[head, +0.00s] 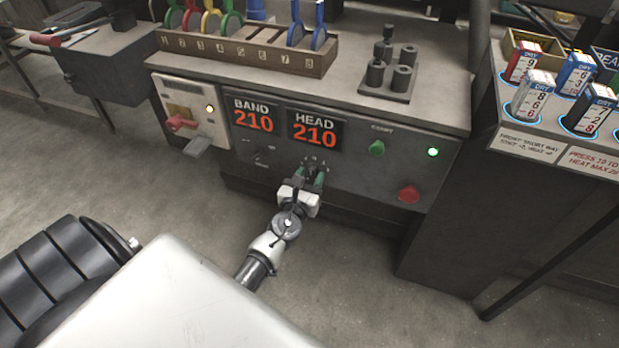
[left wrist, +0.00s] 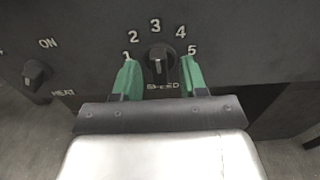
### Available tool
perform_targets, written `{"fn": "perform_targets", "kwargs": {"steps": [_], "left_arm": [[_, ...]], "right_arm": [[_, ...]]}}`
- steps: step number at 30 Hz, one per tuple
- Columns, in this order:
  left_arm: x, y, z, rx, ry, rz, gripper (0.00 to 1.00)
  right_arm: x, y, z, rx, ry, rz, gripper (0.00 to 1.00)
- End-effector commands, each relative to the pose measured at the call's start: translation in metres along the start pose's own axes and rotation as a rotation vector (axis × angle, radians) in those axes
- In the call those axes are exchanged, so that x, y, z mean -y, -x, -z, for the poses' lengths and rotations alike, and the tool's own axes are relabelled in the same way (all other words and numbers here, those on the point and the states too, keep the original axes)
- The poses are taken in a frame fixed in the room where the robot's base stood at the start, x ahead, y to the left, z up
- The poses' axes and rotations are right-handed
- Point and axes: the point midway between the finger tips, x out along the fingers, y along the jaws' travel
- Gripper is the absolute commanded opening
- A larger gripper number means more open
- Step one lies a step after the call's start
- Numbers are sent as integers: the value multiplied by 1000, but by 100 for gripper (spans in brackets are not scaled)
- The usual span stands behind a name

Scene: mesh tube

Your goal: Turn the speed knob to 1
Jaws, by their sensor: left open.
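The speed knob (left wrist: 160,58) is a small black knob on the dark panel, with the numbers 1 to 5 arched over it and the word SPEED below. A light mark shows on its lower part; I cannot tell which number it is set to. My left gripper (left wrist: 159,72) is open, its two green fingers on either side of the knob with gaps between. The left fingertip is close under the 1, the right one beside the 5. In the head view my left gripper (head: 314,176) is at the panel's lower middle and largely hides the knob. My right gripper is not in view.
A heat knob (left wrist: 36,74) marked ON sits left of the speed knob. A numbered rack (head: 240,52) stands on top.

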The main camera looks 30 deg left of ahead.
Motion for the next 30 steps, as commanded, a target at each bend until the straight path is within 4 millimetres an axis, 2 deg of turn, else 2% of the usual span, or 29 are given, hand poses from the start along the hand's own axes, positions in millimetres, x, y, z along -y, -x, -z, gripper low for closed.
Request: {"fn": "perform_targets", "kwargs": {"steps": [4, 12, 25, 30], "left_arm": [[0, 0, 0, 0, 0, 0, 43], [0, 0, 0, 0, 0, 0, 1], [0, 1, 1, 0, 69, 0, 0], [0, 1, 2, 0, 177, -1, 0]], "right_arm": [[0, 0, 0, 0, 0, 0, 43], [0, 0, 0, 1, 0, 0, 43], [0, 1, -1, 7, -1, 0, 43], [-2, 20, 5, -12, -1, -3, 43]]}}
